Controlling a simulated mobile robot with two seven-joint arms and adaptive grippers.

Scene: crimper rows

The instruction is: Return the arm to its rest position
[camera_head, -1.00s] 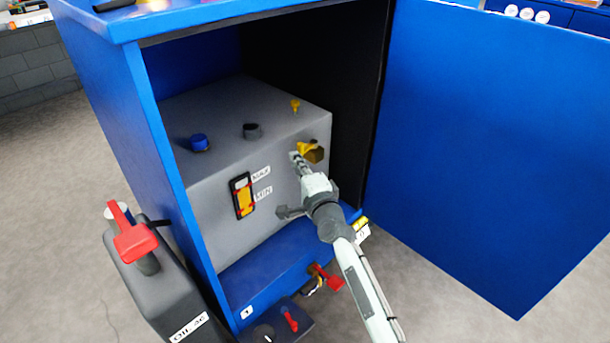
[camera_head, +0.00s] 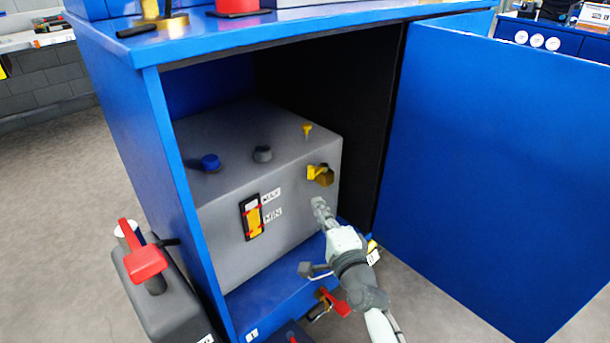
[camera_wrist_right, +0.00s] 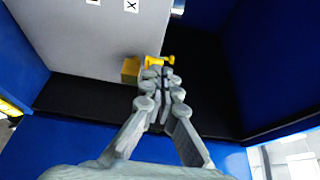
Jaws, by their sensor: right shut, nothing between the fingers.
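My right gripper (camera_head: 319,204) is shut and empty at the open front of the blue cabinet (camera_head: 150,150). It is below and apart from the yellow valve (camera_head: 320,174) on the grey tank (camera_head: 225,215). In the right wrist view the gripper's closed fingers (camera_wrist_right: 162,75) point toward the yellow valve (camera_wrist_right: 132,70), which shows just past the fingertips. My right arm (camera_head: 360,285) comes in from the lower right. My left gripper is not in view.
The open blue door (camera_head: 490,170) stands to the right of my arm. A red-handled valve (camera_head: 338,302) is close below the arm. Grey floor (camera_head: 60,210) is clear farther left.

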